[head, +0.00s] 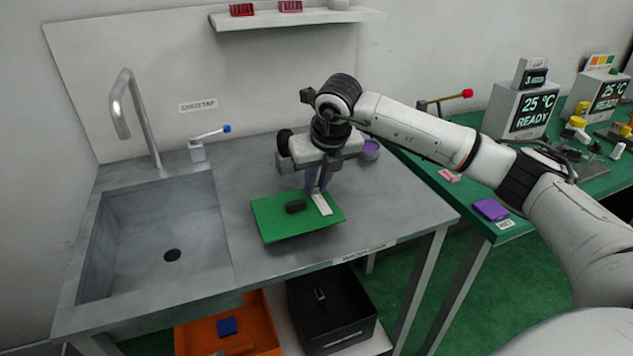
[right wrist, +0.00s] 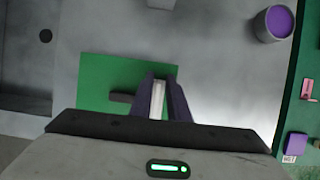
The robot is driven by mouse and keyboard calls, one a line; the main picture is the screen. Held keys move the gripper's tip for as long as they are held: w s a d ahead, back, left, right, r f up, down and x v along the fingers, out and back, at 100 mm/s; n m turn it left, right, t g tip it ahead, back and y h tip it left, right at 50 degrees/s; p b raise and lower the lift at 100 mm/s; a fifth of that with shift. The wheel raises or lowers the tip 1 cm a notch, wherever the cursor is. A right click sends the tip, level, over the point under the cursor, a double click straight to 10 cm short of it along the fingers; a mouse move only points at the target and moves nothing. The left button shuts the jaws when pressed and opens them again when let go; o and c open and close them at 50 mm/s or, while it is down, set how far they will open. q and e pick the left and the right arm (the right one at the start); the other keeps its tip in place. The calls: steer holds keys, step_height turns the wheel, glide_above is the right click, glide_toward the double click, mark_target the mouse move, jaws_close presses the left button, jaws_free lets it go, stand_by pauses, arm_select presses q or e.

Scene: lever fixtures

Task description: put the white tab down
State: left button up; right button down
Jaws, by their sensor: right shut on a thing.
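The white tab (head: 321,204) is a narrow, pale strip at the right part of a green board (head: 270,220). My right gripper (head: 318,186) points down over the board and is shut on the tab's upper part. In the right wrist view the tab (right wrist: 157,98) shows between the two dark fingers (right wrist: 160,95). I cannot tell whether its lower end touches the board. A small black block (head: 295,206) lies on the board, left of the tab; in the right wrist view it (right wrist: 122,98) is partly hidden by a finger. My left gripper is not in view.
A purple-topped cup (right wrist: 275,24) stands behind my right gripper. An orange bin (head: 255,310) and black bin (head: 340,325) are below. A green bench with devices is right.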

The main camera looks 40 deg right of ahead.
mark_target(324, 208)
steer(key=c, duration=1.7)
jaws_free()
steer(key=shift+o, duration=0.2)
steer(key=v, duration=1.2)
